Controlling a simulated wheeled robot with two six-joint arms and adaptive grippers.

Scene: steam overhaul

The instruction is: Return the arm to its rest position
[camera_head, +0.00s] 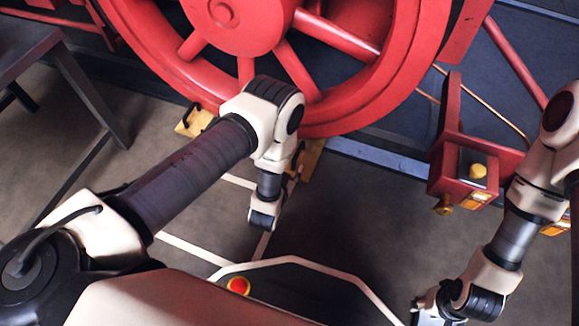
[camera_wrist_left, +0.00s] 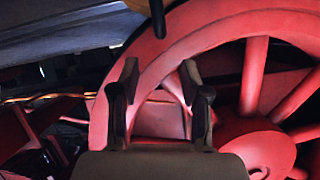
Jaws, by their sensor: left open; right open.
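My left arm comes in from the left in the head view, bends in front of the red wheel, and its wrist (camera_head: 265,205) hangs down over the floor. The fingers of that gripper are hard to make out there. In the left wrist view my left gripper (camera_wrist_left: 159,85) is open and empty, with the red wheel (camera_wrist_left: 225,30) beyond its fingers. My right arm hangs down at the right of the head view. My right gripper (camera_head: 430,308) is at the bottom edge, open, its fingertips not clearly seen.
A large red spoked wheel (camera_head: 420,50) fills the top of the head view. Yellow chocks (camera_head: 193,121) sit at its foot. A red bracket (camera_head: 450,165) with a yellow knob juts out near my right arm. A dark table (camera_head: 25,45) stands at left. Floor in the middle is clear.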

